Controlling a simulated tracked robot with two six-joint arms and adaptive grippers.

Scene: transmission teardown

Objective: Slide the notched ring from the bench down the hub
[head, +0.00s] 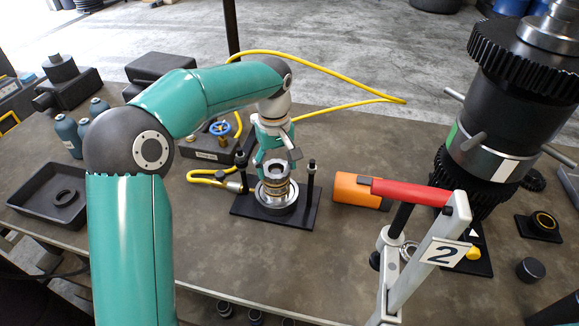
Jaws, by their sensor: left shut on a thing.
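The hub (276,191) stands upright on a black base plate (247,211) between two dark posts, near the middle of the bench. It shows as stacked steel and brass-coloured bands. My left gripper (274,170) comes down from above with its teal fingers at the top of the hub. It is shut on a ring at the hub's top, which looks like the notched ring. The fingers hide much of it, so I cannot tell how far it is around the hub. My right gripper is out of view.
A black tray (22,196) with a dark ring (65,197) lies at left. An orange cylinder (357,190) lies right of the hub. Yellow hose (330,62) runs behind.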

